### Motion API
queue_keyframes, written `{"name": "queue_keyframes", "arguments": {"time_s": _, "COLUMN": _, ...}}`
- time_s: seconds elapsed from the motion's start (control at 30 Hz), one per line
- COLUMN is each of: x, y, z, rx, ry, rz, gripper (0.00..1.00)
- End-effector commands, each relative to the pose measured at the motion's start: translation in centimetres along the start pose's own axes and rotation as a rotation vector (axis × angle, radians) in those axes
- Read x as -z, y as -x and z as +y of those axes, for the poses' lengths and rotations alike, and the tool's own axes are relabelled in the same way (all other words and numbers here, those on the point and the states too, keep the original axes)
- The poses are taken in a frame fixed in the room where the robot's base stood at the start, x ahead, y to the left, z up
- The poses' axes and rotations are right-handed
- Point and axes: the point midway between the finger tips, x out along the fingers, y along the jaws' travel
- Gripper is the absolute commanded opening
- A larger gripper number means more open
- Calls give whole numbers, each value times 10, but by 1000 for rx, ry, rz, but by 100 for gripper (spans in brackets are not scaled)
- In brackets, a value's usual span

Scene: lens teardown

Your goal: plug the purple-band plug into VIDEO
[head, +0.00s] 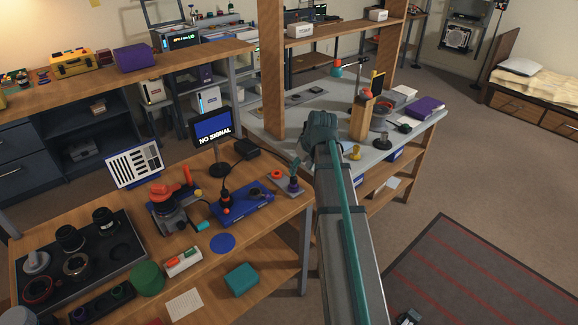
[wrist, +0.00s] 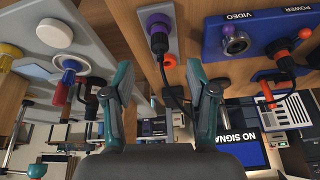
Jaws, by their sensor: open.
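The purple-band plug (wrist: 159,41) stands in a grey holder at the table's right edge; its dark body and cable show in the wrist view. In the head view the plug (head: 293,180) is small and partly hidden. The blue panel (wrist: 208,47) carries the VIDEO socket (wrist: 235,43), a metal opening beside a purple mark, apart from the plug. My gripper (wrist: 159,68) is open and empty, its teal fingertips spread on either side of the plug's line. Whether they are level with the plug I cannot tell. In the head view my forearm and wrist hide most of it.
An orange-marked plug (wrist: 280,50) sits by POWER on the panel. The monitor (head: 213,128) reads NO SIGNAL. A black box (head: 246,148) and a red ring (head: 276,173) are near the holder. A grey side table (head: 430,122) with tools stands to the right.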

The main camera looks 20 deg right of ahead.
Motion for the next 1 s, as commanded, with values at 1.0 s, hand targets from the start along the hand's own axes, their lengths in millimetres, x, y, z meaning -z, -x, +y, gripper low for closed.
{"name": "queue_keyframes", "arguments": {"time_s": 1.0, "x": 11, "y": -85, "z": 8, "rx": -15, "ry": 38, "rz": 13, "gripper": 57}}
